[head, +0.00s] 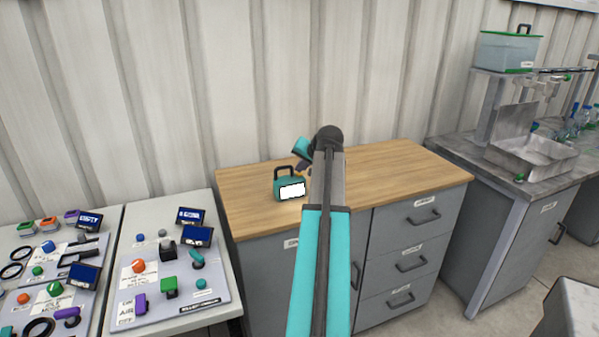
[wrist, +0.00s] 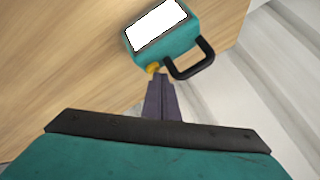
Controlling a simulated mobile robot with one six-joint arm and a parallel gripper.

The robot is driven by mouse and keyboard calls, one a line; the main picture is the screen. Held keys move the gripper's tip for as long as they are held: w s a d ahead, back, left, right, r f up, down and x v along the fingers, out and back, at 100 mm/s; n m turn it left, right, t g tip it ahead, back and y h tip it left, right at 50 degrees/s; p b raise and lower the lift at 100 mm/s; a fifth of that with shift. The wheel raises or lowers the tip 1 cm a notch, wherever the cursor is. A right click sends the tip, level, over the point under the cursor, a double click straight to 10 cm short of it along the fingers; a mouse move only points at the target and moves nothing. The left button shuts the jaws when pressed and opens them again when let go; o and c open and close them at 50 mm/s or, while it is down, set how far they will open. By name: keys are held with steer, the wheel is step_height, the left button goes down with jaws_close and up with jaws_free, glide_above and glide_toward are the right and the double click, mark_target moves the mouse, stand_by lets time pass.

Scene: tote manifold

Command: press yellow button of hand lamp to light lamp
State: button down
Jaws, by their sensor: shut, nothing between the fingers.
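The teal hand lamp (head: 277,187) stands on the wooden top of a grey cabinet, with a black handle. Its front panel (head: 292,191) is bright, even white and looks lit. In the wrist view the lamp (wrist: 168,47) is at the top, with its white panel (wrist: 157,24) and black handle. The yellow button (wrist: 153,68) shows at the lamp's near edge. My gripper (wrist: 160,76) is shut and empty, its purple fingertips right beside the button; whether they touch it I cannot tell. In the head view my gripper (head: 301,167) is beside the lamp, partly hidden by my arm.
The wooden worktop (head: 395,175) is clear right of the lamp. Control panels (head: 175,270) with knobs and small displays lie on tables to the left. A grey bench at right holds a metal tray (head: 530,152) and a clear green-rimmed tote (head: 507,52). A corrugated wall stands behind.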

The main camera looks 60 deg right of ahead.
steer(key=shift+r, duration=0.15)
steer(key=shift+r+p, duration=0.2)
steer(key=shift+p, duration=0.15)
steer(key=shift+r, duration=0.1)
step_height(320, 180, up, 6)
steer(key=p, duration=0.4)
stand_by(0.5)
stand_by(0.6)
